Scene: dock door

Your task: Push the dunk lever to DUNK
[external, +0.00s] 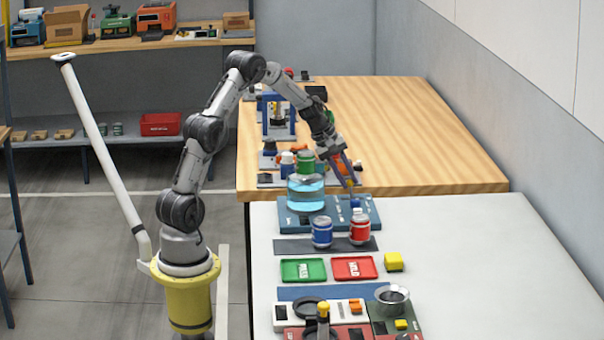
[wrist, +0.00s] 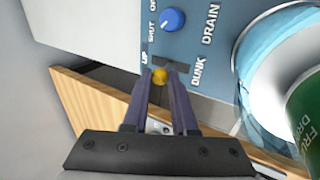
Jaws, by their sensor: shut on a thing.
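The dunk lever shows in the wrist view as a yellow-orange knob (wrist: 160,75) at a dark slot marked UP and DUNK, nearer the UP end. My gripper (wrist: 160,84) is shut on this knob, one finger on each side. In the external view my gripper (external: 351,187) reaches down at the back of the blue dunk station (external: 371,216); the lever is too small to make out there. A clear tank (external: 305,199) of light blue liquid stands on the station's left part. A green can (wrist: 306,120) is at the tank, above the liquid in the external view.
A blue DRAIN knob (wrist: 172,20) sits close to the lever. A blue can (external: 322,232) and a red can (external: 359,229) stand in front of the station. Green (external: 303,270) and red (external: 354,268) trays lie nearer. The white table's right side is clear.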

